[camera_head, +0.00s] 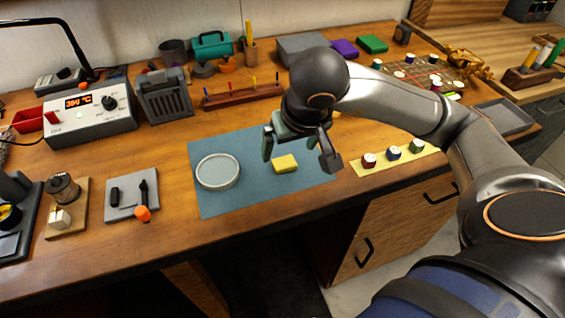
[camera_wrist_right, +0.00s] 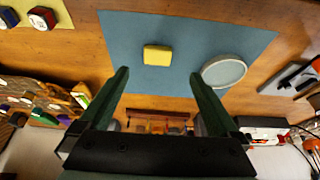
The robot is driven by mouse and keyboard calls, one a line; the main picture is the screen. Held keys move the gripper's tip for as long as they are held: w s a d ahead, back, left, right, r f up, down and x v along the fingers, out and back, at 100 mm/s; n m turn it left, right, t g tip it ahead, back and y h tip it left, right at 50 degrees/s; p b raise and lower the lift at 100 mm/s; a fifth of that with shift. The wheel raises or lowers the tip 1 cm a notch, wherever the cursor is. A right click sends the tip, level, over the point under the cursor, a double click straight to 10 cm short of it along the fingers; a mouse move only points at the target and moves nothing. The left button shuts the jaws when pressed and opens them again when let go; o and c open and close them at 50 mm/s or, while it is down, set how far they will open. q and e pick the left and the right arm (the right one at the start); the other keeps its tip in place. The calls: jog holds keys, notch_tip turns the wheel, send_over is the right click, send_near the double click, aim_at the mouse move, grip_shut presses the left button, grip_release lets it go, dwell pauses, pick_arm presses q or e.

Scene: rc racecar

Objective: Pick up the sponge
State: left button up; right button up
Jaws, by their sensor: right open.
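A small yellow sponge (camera_head: 285,164) lies on the blue mat (camera_head: 215,205) on the wooden bench. It also shows in the right wrist view (camera_wrist_right: 157,55), beyond the fingertips and roughly between their lines. My right gripper (camera_head: 298,158) is open and empty, its two fingers apart above the mat around the sponge's place in the head view. In the right wrist view the open fingers (camera_wrist_right: 161,74) stand short of the sponge and do not touch it. My left gripper is not in view.
A round pale dish (camera_head: 217,171) sits on the mat left of the sponge. A yellow strip with several coloured knobs (camera_head: 394,153) lies to the right. A wooden rack (camera_head: 243,95) stands behind the mat. The bench's front edge runs just below the mat.

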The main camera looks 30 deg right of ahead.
aim_at(285, 163)
jog(key=x, duration=0.3)
jog(key=shift+x, duration=2.6)
jog(key=shift+d, duration=0.2)
jog(key=shift+c, duration=0.2)
jog(key=c, duration=1.4)
